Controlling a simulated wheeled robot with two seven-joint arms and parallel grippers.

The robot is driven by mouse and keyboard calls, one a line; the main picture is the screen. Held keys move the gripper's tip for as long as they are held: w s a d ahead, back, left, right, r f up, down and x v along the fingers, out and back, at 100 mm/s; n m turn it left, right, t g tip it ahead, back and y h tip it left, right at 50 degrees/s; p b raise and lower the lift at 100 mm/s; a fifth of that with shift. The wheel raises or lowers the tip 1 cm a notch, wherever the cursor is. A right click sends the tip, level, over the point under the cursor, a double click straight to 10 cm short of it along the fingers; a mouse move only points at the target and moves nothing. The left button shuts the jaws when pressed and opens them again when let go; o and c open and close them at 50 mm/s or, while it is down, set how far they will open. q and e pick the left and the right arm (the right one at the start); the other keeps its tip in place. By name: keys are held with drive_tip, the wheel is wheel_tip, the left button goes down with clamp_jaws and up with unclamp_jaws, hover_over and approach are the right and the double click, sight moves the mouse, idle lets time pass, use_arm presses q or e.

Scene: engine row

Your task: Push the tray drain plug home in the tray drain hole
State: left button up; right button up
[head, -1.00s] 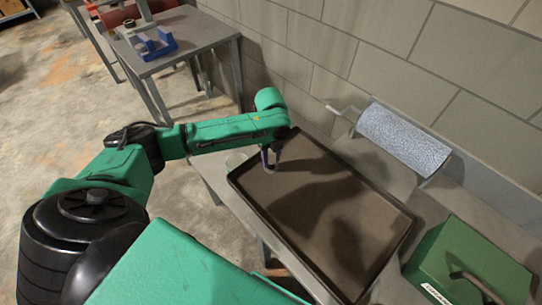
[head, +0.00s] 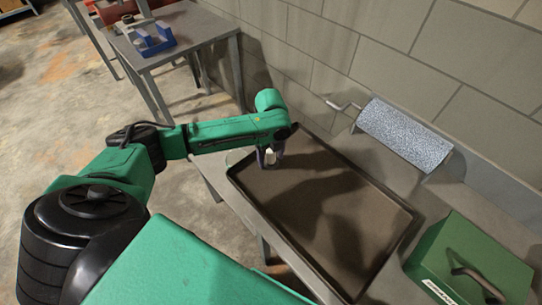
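A dark, shallow tray (head: 345,225) with a raised rim lies on the grey bench. My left gripper (head: 268,162) points down over the tray's far left corner. A small pale thing (head: 270,156) shows between its fingers; it is too small to tell whether it is the drain plug or whether the fingers grip it. The drain hole cannot be made out; the gripper and shadows cover that corner. My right gripper is not in view.
A pale round container (head: 236,158) stands beside the tray's left corner, partly hidden. A speckled roll with a crank (head: 403,133) lies behind the tray by the block wall. A green box with a handle (head: 470,262) stands at the right. A second table (head: 180,35) is at the back left.

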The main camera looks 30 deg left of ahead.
use_arm(q)
wheel_tip(320, 180, up, 15)
drive_tip(key=b, duration=0.1)
drive_tip(key=shift+f, duration=0.2)
